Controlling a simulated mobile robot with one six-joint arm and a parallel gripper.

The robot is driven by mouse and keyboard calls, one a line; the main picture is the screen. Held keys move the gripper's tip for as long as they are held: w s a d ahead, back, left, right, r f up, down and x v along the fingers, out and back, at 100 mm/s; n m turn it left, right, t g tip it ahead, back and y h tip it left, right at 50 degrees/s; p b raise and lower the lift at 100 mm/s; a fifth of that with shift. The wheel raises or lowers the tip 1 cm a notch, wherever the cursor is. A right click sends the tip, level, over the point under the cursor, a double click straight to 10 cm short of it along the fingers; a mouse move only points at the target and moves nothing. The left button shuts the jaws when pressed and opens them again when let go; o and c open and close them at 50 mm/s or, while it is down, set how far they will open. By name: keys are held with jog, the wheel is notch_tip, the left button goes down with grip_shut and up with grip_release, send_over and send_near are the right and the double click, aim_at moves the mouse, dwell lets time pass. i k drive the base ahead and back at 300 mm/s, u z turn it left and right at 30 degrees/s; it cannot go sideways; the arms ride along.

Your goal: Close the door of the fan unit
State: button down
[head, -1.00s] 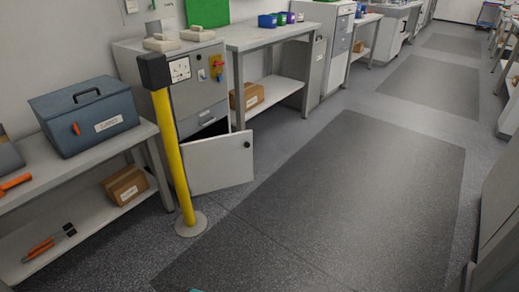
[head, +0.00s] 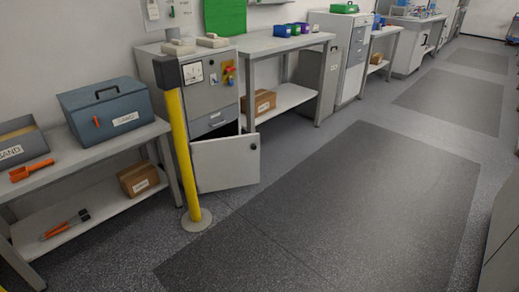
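A grey cabinet (head: 208,92) stands against the left wall between two benches, with a gauge, a yellow and red switch panel and drawers on its front. I take it to be the fan unit, though I can read no label on it. Its low door (head: 226,163) stands open, swung out into the aisle, with a dark round knob (head: 253,147) near its free edge. The dark opening shows just above the door; the inside is mostly hidden. My gripper is not in view.
A yellow post (head: 183,150) with a round base stands in front of the cabinet's left side, close to the door. The left bench (head: 95,155) holds a blue-grey box (head: 108,110). The floor mat (head: 340,200) to the right is clear.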

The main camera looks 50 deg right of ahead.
aim_at(229, 162)
jog(key=z, duration=0.2)
jog(key=i, duration=1.05)
jog(key=u, duration=0.15)
